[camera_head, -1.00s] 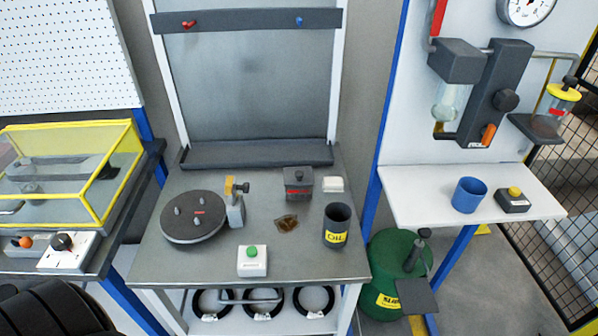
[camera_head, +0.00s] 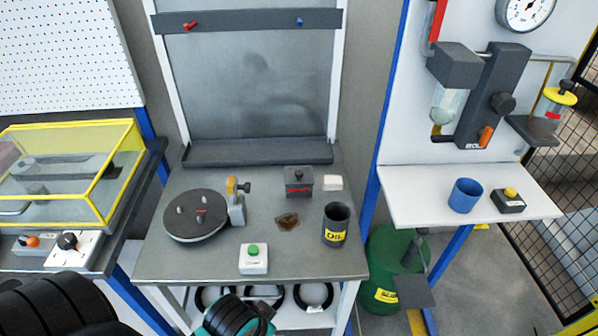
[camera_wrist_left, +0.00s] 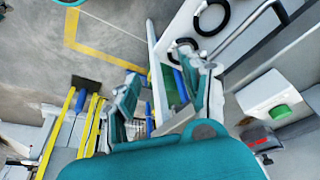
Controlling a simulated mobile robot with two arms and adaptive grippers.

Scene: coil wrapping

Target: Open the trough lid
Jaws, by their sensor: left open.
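A trough with a clear, yellow-framed lid (camera_head: 112,172) stands on the left bench in the head view. The lid looks closed, and dark parts show through its panels. A grey bar handle (camera_head: 14,208) shows at the left edge, on the near side. My left gripper (camera_wrist_left: 170,78) is open and empty in the wrist view, over the floor and the front of the middle table. My right gripper is not in view.
The middle table (camera_head: 300,262) holds a round pegged plate (camera_head: 196,228), a green-button box (camera_head: 253,260), a dark knobbed box (camera_head: 298,183), and an oil cup (camera_head: 336,226). A switch box (camera_head: 72,248) stands before the trough. Black coils (camera_head: 313,297) lie on the shelf below.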

